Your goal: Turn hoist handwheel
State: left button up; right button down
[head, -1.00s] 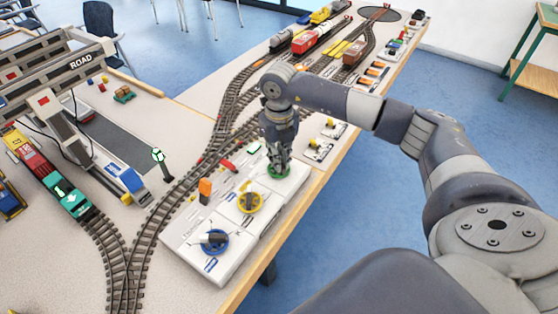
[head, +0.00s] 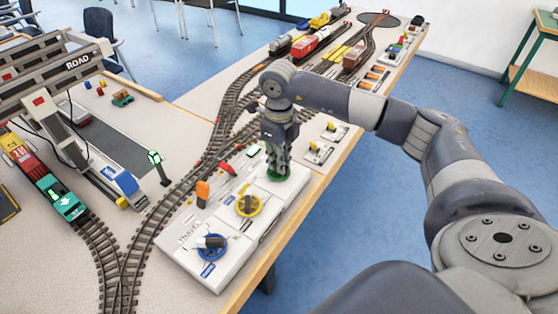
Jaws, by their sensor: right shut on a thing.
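A white control panel (head: 222,272) lies along the right edge of the table. It carries a blue handwheel (head: 212,247), a yellow handwheel (head: 248,205) and a green handwheel (head: 283,177). My right gripper (head: 279,172) points down and is shut on the green handwheel, covering most of it. The gantry crane (head: 62,72) with a ROAD sign stands at the left. My left gripper is not in view.
An orange lever (head: 202,193) and a red lever (head: 228,168) rise from the panel near the gripper. Curved track (head: 165,217) runs left of the panel. A train (head: 62,192) stands under the crane. Model trains (head: 312,40) stand at the back.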

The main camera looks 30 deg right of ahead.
jog(key=c, duration=1.7)
grip_release()
jog(key=shift+r, duration=0.15)
notch_tip(320, 180, up, 12)
jog(key=shift+f, duration=0.1)
